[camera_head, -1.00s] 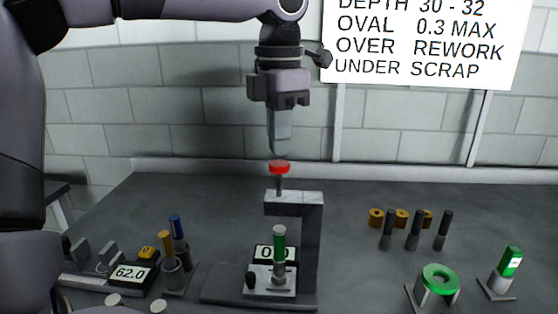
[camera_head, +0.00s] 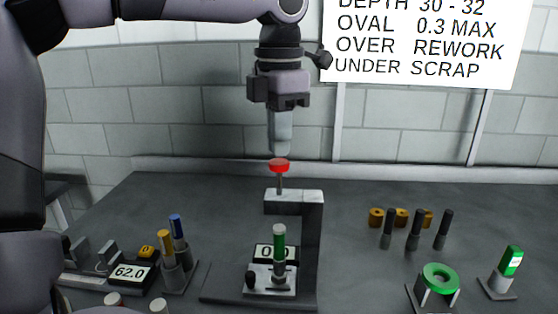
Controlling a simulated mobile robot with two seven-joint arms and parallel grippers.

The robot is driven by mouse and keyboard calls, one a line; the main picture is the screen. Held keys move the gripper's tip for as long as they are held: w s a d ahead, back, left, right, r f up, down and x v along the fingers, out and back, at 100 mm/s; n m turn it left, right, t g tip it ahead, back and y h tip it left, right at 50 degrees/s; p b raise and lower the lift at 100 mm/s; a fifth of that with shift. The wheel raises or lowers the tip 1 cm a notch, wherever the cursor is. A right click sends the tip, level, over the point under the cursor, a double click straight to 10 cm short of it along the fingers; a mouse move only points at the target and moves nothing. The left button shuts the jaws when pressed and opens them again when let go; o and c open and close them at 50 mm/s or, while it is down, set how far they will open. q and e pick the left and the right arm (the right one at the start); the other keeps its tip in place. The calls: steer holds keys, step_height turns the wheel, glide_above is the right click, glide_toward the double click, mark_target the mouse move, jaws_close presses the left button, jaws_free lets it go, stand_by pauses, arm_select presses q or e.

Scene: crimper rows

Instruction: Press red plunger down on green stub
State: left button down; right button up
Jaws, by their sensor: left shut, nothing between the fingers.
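The red plunger (camera_head: 279,166) is a round red cap on a thin rod that runs into the top arm of a grey C-shaped press frame (camera_head: 312,240). The cap stands raised above the frame. The green stub (camera_head: 279,238) stands upright in a metal holder on the press base, below the plunger and apart from the frame's top arm. My left gripper (camera_head: 280,150) points straight down just above the red cap, shut and empty. A thin gap or light contact between fingertips and cap cannot be told apart. My right gripper is not in view.
A display (camera_head: 270,253) sits behind the stub. At left are a gauge reading 62.0 (camera_head: 130,273) and a holder with blue and yellow-topped sticks (camera_head: 174,240). At right are dark pegs (camera_head: 416,230), a green ring stand (camera_head: 440,278) and a green-white device (camera_head: 510,262).

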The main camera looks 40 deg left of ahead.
mark_target(279, 161)
arm_select(q)
steer(key=shift+f+b, duration=1.45)
steer(key=shift+f, duration=0.85)
steer(key=shift+r, duration=0.2)
step_height(279, 161, up, 7)
steer(key=p, duration=0.6)
steer(key=shift+f, duration=0.2)
steer(key=shift+r, duration=1.15)
